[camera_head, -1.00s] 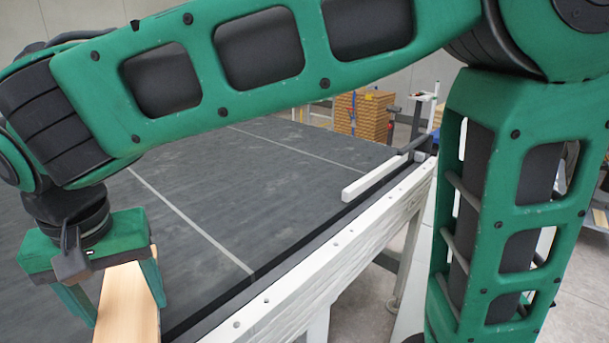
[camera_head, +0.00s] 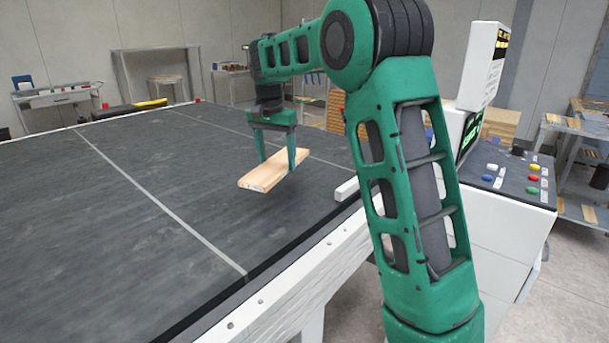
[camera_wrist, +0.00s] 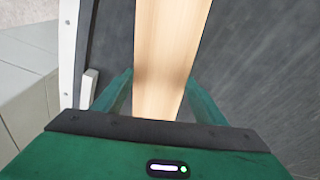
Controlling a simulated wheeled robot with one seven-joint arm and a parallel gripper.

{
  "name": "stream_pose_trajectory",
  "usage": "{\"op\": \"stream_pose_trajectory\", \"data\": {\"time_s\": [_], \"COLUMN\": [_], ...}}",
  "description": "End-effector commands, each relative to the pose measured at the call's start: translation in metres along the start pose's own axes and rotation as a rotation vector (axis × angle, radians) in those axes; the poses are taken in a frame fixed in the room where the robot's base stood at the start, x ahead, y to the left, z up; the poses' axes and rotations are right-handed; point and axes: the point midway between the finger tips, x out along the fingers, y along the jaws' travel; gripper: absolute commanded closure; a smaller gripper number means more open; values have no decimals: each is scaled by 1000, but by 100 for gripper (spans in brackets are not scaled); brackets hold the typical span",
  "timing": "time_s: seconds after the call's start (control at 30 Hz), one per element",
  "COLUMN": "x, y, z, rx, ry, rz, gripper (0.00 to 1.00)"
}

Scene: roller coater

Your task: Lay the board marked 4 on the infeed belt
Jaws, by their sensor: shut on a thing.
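A pale wooden board (camera_head: 266,178) is held in my gripper (camera_head: 278,164), which is shut across its width. In the head view the board is over the dark infeed belt (camera_head: 120,225), toward its right side; I cannot tell whether its underside touches the belt. In the wrist view the board (camera_wrist: 168,55) runs away from between the green fingers, and no number shows on the visible face. The belt also shows in the wrist view (camera_wrist: 255,85).
A control console (camera_head: 515,185) with coloured buttons stands at the right. Board stacks (camera_head: 500,123) are behind. Pale lines cross the otherwise clear belt.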

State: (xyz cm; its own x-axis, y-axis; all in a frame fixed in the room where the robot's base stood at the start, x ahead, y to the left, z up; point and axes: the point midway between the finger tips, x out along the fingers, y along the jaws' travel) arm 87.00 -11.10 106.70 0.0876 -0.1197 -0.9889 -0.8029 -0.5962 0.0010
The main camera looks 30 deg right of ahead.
Motion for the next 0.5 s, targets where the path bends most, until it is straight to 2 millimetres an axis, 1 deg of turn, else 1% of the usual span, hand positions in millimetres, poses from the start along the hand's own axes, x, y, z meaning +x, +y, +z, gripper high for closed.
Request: {"op": "stream_pose_trajectory", "data": {"time_s": [0.03,0.07,0.1,0.2,0.3,0.33,0.4,0.5], "x": [4,7,9,14,19,20,22,24], "y": [16,25,36,66,92,98,111,122], "z": [-29,-43,-61,-101,-132,-139,-153,-164], "rx": [48,71,101,168,222,235,259,280], "ry": [1,1,2,1,0,1,1,0], "rz": [7,11,14,25,33,34,38,41], "gripper": [63,63,63,63,63,63,63,63]}}
